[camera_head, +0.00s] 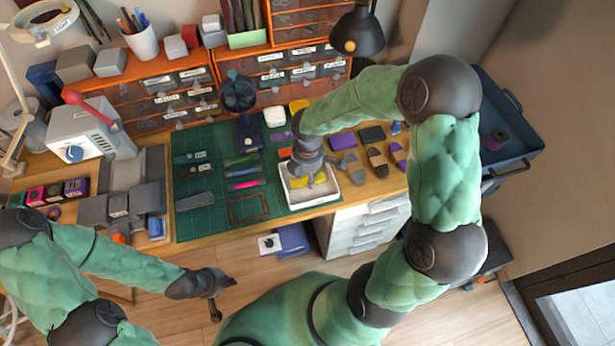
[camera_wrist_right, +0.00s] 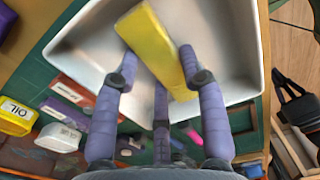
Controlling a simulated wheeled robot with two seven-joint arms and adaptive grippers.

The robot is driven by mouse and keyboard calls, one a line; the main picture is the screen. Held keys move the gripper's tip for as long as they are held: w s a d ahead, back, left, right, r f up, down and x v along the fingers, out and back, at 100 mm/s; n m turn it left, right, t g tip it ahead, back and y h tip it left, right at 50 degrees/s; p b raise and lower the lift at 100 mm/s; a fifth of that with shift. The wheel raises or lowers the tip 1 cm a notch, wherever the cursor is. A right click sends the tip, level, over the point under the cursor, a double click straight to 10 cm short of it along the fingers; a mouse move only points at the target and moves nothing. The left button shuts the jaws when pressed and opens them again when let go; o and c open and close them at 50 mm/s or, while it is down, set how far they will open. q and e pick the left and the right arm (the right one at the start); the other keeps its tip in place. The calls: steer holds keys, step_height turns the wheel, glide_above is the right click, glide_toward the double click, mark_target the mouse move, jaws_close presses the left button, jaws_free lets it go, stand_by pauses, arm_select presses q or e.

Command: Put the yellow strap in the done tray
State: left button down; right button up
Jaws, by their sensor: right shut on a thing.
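The white tray (camera_head: 318,200) stands at the front edge of the green mat. My right gripper (camera_head: 306,179) reaches down over it from above. In the right wrist view, my right gripper (camera_wrist_right: 160,75) is shut on the yellow strap (camera_wrist_right: 152,42), with the white tray (camera_wrist_right: 235,50) behind it. The strap lies slantwise between the fingers, inside the tray's outline; whether it touches the floor is unclear. The yellow strap also shows in the head view (camera_head: 306,183). My left gripper (camera_head: 224,297) is empty, its fingers spread, in front of the bench.
The green cutting mat (camera_head: 210,222) carries pens and a small wooden frame (camera_head: 248,207). Several straps and pads (camera_head: 372,134) lie right of the tray. A small fan (camera_head: 238,95) and orange drawer units (camera_head: 290,70) stand behind. A grey machine (camera_head: 90,135) stands at left.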

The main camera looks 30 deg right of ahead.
mark_target(307, 177)
steer(key=shift+r, duration=0.1)
steer(key=o, duration=1)
step_height(307, 177, up, 12)
steer(key=p, duration=0.5)
steer(key=shift+p, duration=0.3)
